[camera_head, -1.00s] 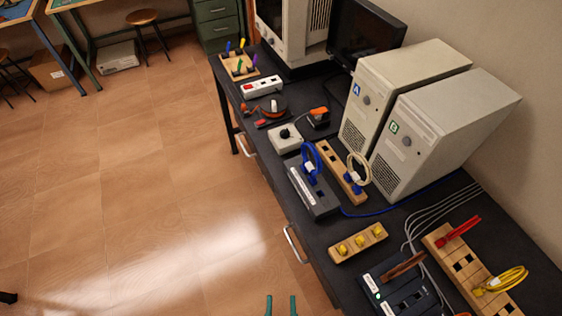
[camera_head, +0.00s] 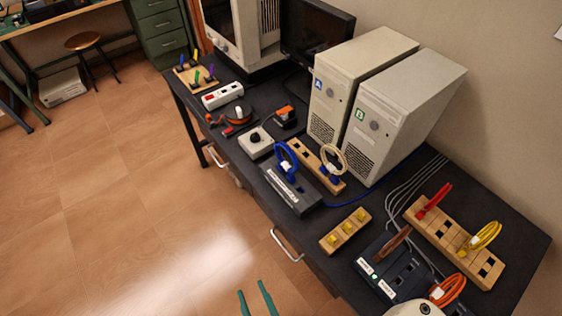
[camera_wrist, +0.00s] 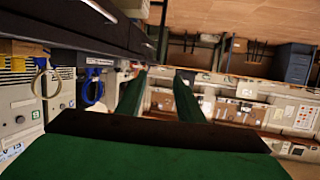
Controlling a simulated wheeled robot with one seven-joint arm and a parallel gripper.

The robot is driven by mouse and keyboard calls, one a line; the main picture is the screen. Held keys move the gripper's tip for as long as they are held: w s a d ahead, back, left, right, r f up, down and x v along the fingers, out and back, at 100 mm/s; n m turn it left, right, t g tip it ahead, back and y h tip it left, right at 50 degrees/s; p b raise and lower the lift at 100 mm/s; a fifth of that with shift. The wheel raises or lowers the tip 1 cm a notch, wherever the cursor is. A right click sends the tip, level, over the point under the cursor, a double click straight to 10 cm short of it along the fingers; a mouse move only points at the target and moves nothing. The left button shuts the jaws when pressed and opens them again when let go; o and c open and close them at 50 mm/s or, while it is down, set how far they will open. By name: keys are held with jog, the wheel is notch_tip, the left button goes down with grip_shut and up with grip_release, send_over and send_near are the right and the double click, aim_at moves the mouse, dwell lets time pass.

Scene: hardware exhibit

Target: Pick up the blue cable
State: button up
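The blue cable (camera_head: 286,160) is a looped cable standing up from a dark grey box (camera_head: 292,196) near the front edge of the black table. It also shows in the wrist view at the left (camera_wrist: 92,88), tilted by the camera. My gripper (camera_head: 256,293) has two green fingers, apart and with nothing between them. It is over the floor in front of the table, well away from the blue cable. In the wrist view its fingers (camera_wrist: 160,88) point past the table.
A wooden block with a cream looped cable (camera_head: 331,158) stands right beside the blue cable. Two beige computer towers (camera_head: 345,85) stand behind. A white knob box (camera_head: 256,142), a block with yellow plugs (camera_head: 346,231) and a drawer handle (camera_head: 287,246) are near the table's front.

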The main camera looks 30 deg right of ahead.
jog(key=w+d+f+m+g+h, duration=0.1)
jog(key=w+d+m+h, duration=0.1)
jog(key=w+d, duration=0.55)
jog(key=y, duration=0.1)
send_near(283, 166)
jog(key=a+f, duration=0.2)
jog(key=a, duration=0.1)
jog(key=s+a+f, duration=0.1)
jog(key=a, duration=0.1)
jog(key=d+r+n+y, duration=0.1)
jog(key=d+r+n, duration=0.2)
jog(key=d+r, duration=0.45)
jog(key=x, duration=1)
jog(key=shift+s+a+f, duration=0.1)
jog(key=shift+a, duration=0.05)
grip_shut()
